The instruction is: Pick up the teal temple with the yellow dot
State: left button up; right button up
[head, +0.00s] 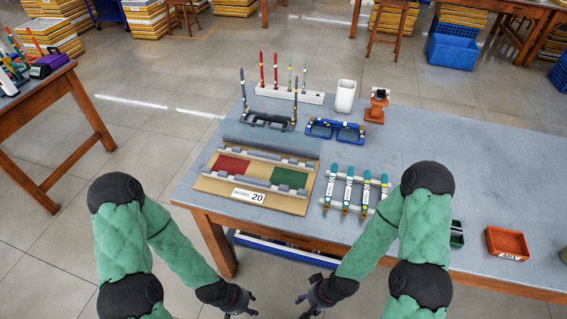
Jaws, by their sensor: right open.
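Several teal temples stand side by side on a white rack (327,202) on the table, right of the wooden tray. They include a left one (330,185), two middle ones (348,190) and (365,192), and a right one (384,186). Their dots are too small to tell which is yellow. My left gripper (254,304) is open and empty, low in front of the table's near edge. My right gripper (299,305) is open and empty beside it, also short of the table and away from the temples.
A wooden tray (222,192) with red and green pads lies left of the rack. Behind stand dark and blue frames (336,131), a white holder (290,95) with upright temples, and a white cup (345,96). An orange bin (506,243) sits right. The table's right middle is clear.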

aim_at(384, 176)
jog(key=z, duration=1.1)
jog(key=l+u, duration=0.35)
jog(key=k+l+u, duration=0.15)
jog(key=l+u, duration=0.15)
jog(key=k+l+u, duration=0.1)
jog(key=l+u, duration=0.25)
